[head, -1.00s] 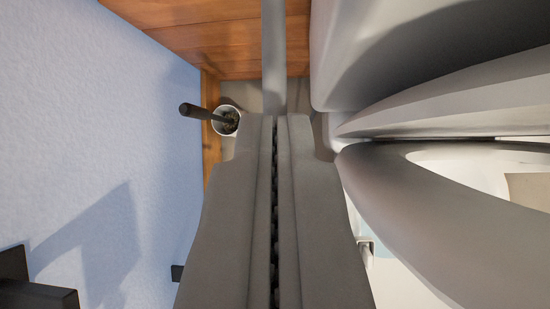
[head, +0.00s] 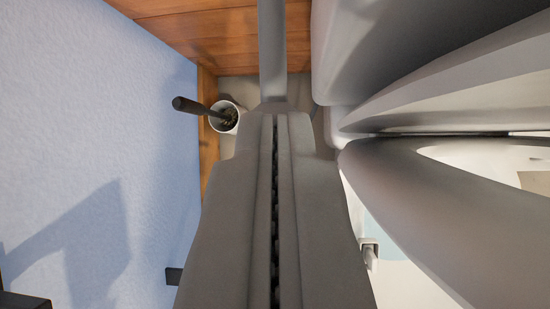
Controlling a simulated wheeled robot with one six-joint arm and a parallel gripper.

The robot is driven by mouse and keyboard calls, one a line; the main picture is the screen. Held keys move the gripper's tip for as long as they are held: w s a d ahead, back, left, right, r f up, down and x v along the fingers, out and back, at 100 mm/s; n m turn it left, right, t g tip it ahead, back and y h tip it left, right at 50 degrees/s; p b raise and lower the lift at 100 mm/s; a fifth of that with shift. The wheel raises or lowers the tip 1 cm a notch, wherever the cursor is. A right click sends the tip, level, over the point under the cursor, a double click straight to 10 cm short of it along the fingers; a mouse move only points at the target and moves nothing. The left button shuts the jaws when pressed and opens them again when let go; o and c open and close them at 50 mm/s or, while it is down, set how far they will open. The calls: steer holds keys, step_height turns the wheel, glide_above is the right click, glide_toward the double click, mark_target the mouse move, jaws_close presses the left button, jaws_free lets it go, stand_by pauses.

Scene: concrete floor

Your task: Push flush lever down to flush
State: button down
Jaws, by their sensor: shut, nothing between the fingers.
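My gripper (head: 275,125) fills the lower middle of the view, its two long grey fingers pressed together with nothing between them. The toilet stands along the right: its grey rounded tank (head: 405,45) at the top, the raised lid and seat (head: 460,90) below it, and the bowl rim (head: 430,205) beneath. A straight grey bar (head: 272,50), which looks like the flush lever, runs from the top edge down to just beyond my fingertips, left of the tank. Its lower end meets the fingertips in the picture; I cannot tell whether they touch.
A white pot with a dark-handled brush (head: 222,116) stands on the floor left of my gripper. A pale blue wall (head: 100,110) fills the left, with dark fixtures (head: 20,300) at its lower edge. A wooden panel (head: 200,35) closes the top.

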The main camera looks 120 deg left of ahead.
steer(key=shift+w+r, duration=0.1)
steer(key=shift+r, duration=0.45)
steer(key=r, duration=0.3)
steer(key=shift+w+d, duration=0.1)
steer(key=shift+d, duration=0.1)
steer(key=s+v, duration=0.1)
steer(key=v, duration=0.9)
steer(key=shift+f, duration=0.4)
steer(key=shift+w+r, duration=0.1)
steer(key=shift+w+r, duration=0.35)
steer(key=shift+r, duration=0.25)
steer(key=shift+w+r, duration=0.4)
steer(key=shift+r, duration=0.2)
steer(key=shift+f, duration=0.1)
